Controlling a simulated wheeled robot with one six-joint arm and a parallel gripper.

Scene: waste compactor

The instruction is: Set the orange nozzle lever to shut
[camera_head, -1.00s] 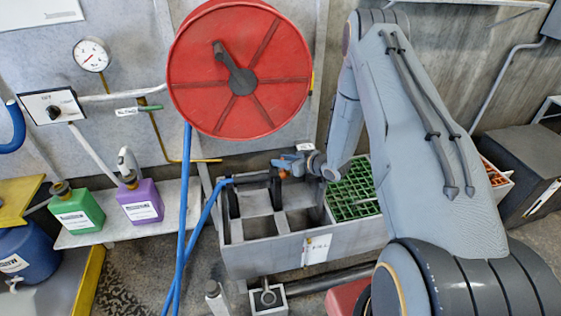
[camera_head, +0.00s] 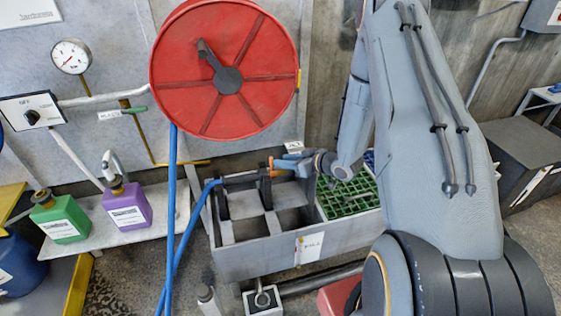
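A blue hose ends in a dark nozzle (camera_head: 240,180) lying across the black holders of a grey trough. The small orange lever (camera_head: 271,165) shows at the nozzle's right end and appears to stand upright.
The grey trough (camera_head: 290,262) has a green grate (camera_head: 350,197) at its right. A red hose reel (camera_head: 262,100) hangs above left of my gripper. Green (camera_head: 62,222) and purple (camera_head: 127,212) jugs stand on a shelf at left. A dark cabinet (camera_head: 515,160) stands at right.

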